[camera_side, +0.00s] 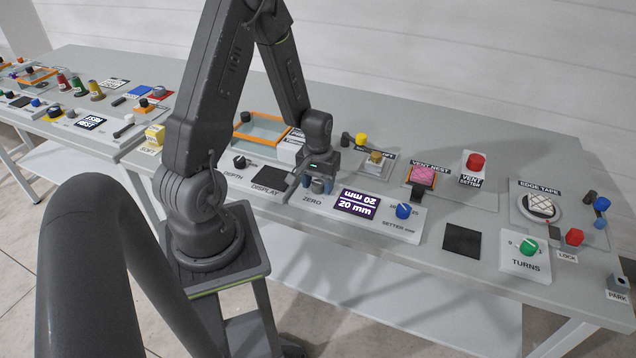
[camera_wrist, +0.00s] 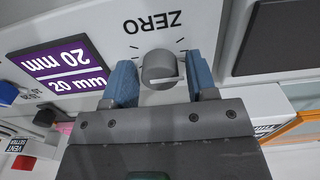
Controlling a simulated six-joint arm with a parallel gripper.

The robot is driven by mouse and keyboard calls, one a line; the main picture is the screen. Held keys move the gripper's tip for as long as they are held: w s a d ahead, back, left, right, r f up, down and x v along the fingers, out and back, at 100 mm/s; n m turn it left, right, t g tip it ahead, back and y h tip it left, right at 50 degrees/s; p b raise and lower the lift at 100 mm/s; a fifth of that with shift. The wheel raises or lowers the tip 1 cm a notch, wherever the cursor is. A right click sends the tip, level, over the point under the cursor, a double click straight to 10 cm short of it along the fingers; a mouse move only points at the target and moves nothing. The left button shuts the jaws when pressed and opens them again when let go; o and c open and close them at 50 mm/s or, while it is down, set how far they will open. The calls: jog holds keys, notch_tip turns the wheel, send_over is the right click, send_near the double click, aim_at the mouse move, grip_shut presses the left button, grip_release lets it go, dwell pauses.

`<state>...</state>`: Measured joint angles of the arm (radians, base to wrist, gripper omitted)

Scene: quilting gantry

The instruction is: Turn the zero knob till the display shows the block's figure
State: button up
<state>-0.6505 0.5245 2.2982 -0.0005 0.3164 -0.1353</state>
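The zero knob (camera_wrist: 160,69) is a grey round knob with a white pointer line, on a white panel marked ZERO. My gripper (camera_side: 318,182) is over this panel, its blue fingers on either side of the knob, with narrow gaps to it in the wrist view. In the side view the gripper mostly hides the knob. A purple screen (camera_side: 357,203) reads "20 mm" twice, once upside down; it also shows in the wrist view (camera_wrist: 66,66). A blank dark square (camera_side: 271,178) lies left of the gripper, with DISPLAY printed by it. I cannot tell which thing is the block.
A blue knob (camera_side: 403,211) is right of the purple screen. An orange-rimmed tray (camera_side: 262,131) is behind, left of the gripper. A yellow knob (camera_side: 361,140) and a pink pad (camera_side: 422,177) are behind and to the right. A green TURNS knob (camera_side: 528,247) is farther right.

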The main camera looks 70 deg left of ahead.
aim_at(318, 183)
jog(key=shift+o, duration=0.6)
notch_tip(318, 183, up, 14)
jog(key=shift+f, duration=0.1)
jog(key=s+d+r+m+t, duration=0.2)
jog(key=s+d+r+m, duration=0.1)
jog(key=d+r, duration=0.4)
jog(key=s+d+r+m+t, duration=0.3)
jog(key=d+r+m, duration=0.3)
jog(key=d, duration=0.7)
jog(key=shift+s+r+t, duration=0.3)
jog(key=shift+s+r, duration=0.1)
jog(key=shift+s, duration=0.35)
jog(key=shift+c, duration=0.2)
dwell(0.7)
